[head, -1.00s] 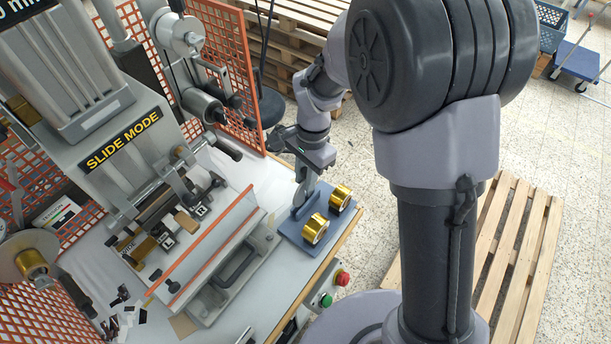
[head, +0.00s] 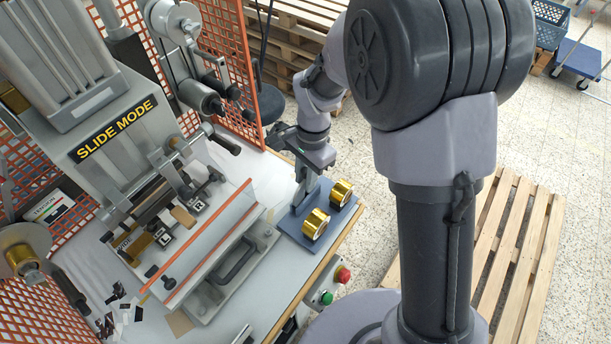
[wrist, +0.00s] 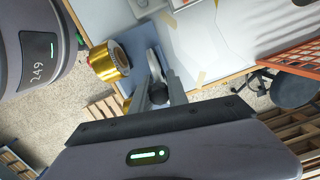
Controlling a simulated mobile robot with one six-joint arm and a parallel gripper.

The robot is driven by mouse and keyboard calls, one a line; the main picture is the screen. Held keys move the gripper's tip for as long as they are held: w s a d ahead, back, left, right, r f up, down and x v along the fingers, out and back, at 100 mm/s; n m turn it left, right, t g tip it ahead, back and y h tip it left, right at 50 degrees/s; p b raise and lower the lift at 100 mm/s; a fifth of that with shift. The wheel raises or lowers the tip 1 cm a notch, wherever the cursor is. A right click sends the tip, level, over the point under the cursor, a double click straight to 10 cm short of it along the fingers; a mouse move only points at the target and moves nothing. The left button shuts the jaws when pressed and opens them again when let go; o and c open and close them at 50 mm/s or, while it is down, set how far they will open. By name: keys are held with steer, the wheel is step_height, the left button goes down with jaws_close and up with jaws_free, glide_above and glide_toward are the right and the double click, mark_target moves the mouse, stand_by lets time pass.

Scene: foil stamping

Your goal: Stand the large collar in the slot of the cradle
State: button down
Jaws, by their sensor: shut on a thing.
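My gripper (wrist: 160,95) points down over a blue board (head: 325,238) near the table's right edge. In the wrist view its fingers are shut on a grey metal piece (wrist: 153,62), which looks like the large collar. Fingers hide part of it, and I cannot tell whether it touches the board. In the head view my gripper (head: 305,185) is at the board's back left side. Two gold foil rolls (head: 315,223) (head: 341,193) are on the board; one shows clearly in the wrist view (wrist: 108,62). I cannot make out the cradle's slot.
The stamping machine (head: 125,135) stands left of the board, with a clear guard having an orange edge (head: 208,240) and a dark handle (head: 238,262). Red (head: 343,275) and green (head: 326,297) buttons are at the table's front edge. Orange mesh (head: 240,80) stands behind.

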steer(key=shift+f+b, duration=0.5)
steer(key=shift+f, duration=0.2)
steer(key=c, duration=1.2)
jaws_free()
step_height(320, 180, up, 17)
steer(key=w+d+p, duration=0.1)
steer(key=p, duration=0.2)
steer(key=shift+w+d+r+p, duration=0.2)
steer(key=shift+d+p, duration=0.1)
steer(key=shift+p, duration=0.1)
steer(key=shift+f, duration=0.1)
